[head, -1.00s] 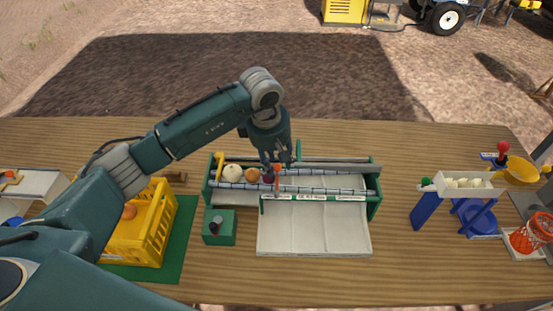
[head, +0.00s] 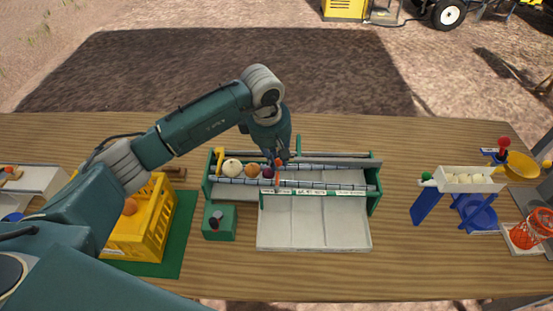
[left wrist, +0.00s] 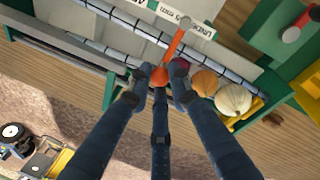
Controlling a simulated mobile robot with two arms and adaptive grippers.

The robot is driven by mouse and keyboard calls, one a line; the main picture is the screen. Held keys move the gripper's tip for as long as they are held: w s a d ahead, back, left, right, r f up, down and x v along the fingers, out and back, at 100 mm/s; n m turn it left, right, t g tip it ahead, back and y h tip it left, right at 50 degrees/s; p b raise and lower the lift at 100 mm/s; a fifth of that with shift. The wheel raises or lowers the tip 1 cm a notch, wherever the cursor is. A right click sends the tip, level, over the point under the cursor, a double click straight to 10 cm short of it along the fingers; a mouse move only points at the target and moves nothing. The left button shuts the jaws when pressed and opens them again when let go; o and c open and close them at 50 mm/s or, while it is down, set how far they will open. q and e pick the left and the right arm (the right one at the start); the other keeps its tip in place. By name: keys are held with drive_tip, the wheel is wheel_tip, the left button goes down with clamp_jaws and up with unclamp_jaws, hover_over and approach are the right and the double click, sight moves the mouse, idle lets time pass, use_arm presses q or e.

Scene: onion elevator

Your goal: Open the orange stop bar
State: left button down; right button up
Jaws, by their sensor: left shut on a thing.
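The orange stop bar (head: 278,173) stands across the roller lane of the green onion elevator. In the left wrist view the bar (left wrist: 174,43) ends in a round orange knob (left wrist: 160,77). My left gripper (head: 278,157) is at the bar's far end. In the left wrist view the fingers of my left gripper (left wrist: 160,84) are shut around the knob. A purple onion (head: 267,172), an orange onion (head: 252,170) and a white onion (head: 232,167) sit in a row in the lane, left of the bar. My right gripper is out of view.
A white tray (head: 340,222) is in front of the lane. A yellow crate (head: 155,235) stands further left on a green mat. A white bin on blue legs (head: 470,183) stands at right.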

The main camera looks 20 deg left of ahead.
use_arm(q)
drive_tip(key=shift+w+d+m+h+b, duration=0.15)
drive_tip(key=shift+d+m+b, duration=0.3)
drive_tip(key=shift+m+b, duration=0.7)
drive_tip(key=shift+s+d+m+h+b, duration=0.1)
drive_tip(key=shift+d+m+b, duration=0.5)
drive_tip(key=shift+b, duration=1)
drive_tip(key=shift+w+d+m+h+b, duration=0.15)
drive_tip(key=shift+d+m+b, duration=0.2)
drive_tip(key=shift+m+b, duration=0.85)
drive_tip(key=shift+s+g, duration=0.1)
drive_tip(key=shift+g, duration=0.2)
drive_tip(key=c, duration=1.6)
unclamp_jaws()
drive_tip(key=r, duration=0.4)
drive_tip(key=s+a+r, duration=0.1)
drive_tip(key=r, duration=0.7)
drive_tip(key=shift+s+a, duration=0.3)
drive_tip(key=shift+a, duration=0.05)
